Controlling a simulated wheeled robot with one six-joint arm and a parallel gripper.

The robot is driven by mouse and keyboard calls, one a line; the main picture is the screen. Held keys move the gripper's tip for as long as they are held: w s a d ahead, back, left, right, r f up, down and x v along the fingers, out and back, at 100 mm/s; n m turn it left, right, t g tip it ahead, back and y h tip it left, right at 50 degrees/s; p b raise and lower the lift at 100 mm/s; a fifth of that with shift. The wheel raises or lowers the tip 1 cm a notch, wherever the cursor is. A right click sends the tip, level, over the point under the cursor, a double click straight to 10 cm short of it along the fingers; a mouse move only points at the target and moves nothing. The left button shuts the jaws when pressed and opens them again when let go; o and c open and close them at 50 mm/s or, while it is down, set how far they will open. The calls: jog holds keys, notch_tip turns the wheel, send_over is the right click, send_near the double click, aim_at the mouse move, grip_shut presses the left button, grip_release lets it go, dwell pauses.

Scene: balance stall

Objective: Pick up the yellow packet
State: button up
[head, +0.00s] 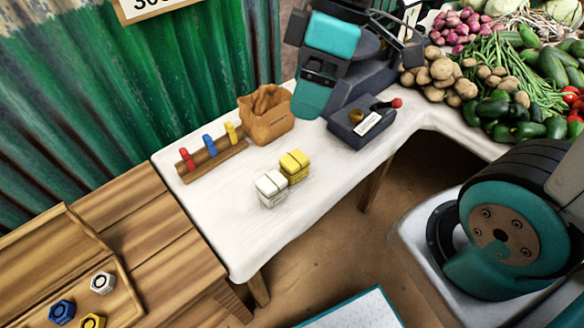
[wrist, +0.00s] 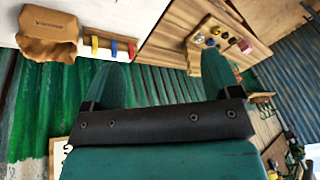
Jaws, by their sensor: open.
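The yellow packet (head: 295,166) stands on the white-topped table (head: 240,235) in the head view, close behind and right of the white packet (head: 271,190). My gripper (wrist: 158,70) shows in the wrist view, with two teal fingers spread apart and nothing between them. It is apart from the yellow packet, which I do not see in the wrist view. In the head view I cannot clearly make out the fingertips.
A brown bag (head: 266,115) and a rack (head: 212,162) with red, blue and yellow pegs stand behind the packets. A dark box (head: 362,124) with a red-knobbed lever is at right. Vegetables, including potatoes (head: 440,70), lie beyond. The table's front is clear.

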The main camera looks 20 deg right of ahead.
aim_at(295, 158)
jog(key=w+d+f+n+b, duration=0.6)
jog(key=w+d+f+n, duration=0.3)
jog(key=w+f, duration=0.45)
jog(key=shift+g, duration=0.4)
jog(key=x, duration=0.4)
jog(key=s+x, duration=0.1)
jog(key=x, duration=0.7)
jog(key=shift+s+d, duration=0.1)
jog(key=shift+s, duration=0.2)
jog(key=shift+a+x, duration=0.2)
jog(key=shift+x, duration=1.3)
jog(key=shift+a+x, duration=0.25)
jog(key=shift+x, duration=1.25)
jog(key=shift+r, duration=0.15)
jog(key=c, duration=1.1)
